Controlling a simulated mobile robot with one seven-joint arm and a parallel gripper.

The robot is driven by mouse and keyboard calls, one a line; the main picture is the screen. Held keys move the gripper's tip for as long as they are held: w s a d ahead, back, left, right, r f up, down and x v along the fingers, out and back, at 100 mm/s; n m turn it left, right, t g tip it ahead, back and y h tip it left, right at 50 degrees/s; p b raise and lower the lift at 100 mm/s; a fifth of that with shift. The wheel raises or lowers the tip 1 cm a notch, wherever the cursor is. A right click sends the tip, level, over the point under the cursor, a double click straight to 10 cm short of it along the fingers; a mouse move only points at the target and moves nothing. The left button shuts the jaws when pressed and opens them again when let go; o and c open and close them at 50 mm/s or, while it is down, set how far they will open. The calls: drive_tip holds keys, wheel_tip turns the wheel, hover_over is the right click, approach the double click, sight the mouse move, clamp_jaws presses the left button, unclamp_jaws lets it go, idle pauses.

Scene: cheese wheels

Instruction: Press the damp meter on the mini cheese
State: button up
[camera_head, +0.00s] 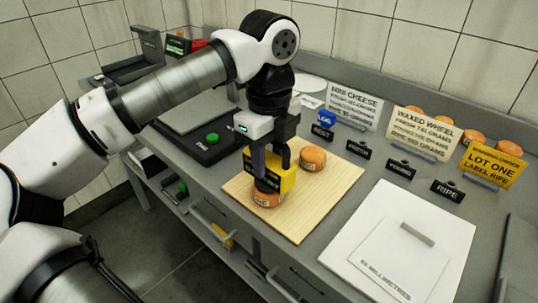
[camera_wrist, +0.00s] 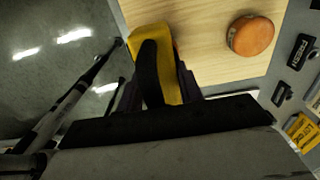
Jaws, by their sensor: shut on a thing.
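My gripper (camera_head: 270,160) is shut on a yellow damp meter (camera_head: 288,180) with a dark face and green digits too small to read. In the head view the meter is over a small orange cheese (camera_head: 268,198) near the front left of a wooden board (camera_head: 318,203). Its lower end appears to meet the cheese top; I cannot tell if it presses. A second orange cheese (camera_head: 312,158) sits apart, further back on the board. The wrist view shows the yellow meter (camera_wrist: 165,45) between my fingers and one orange cheese (camera_wrist: 250,36); the cheese under the meter is hidden there.
A black scale (camera_head: 205,140) with a green button stands left of the board. Small black label signs (camera_head: 358,149) and larger cards (camera_head: 425,132) line the back. A white board (camera_head: 405,245) lies at right. Several more cheeses (camera_head: 473,137) sit behind the cards.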

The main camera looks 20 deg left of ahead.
wheel_tip(320, 180, up, 8)
drive_tip(key=p, duration=0.4)
drive_tip(key=shift+f, duration=0.2)
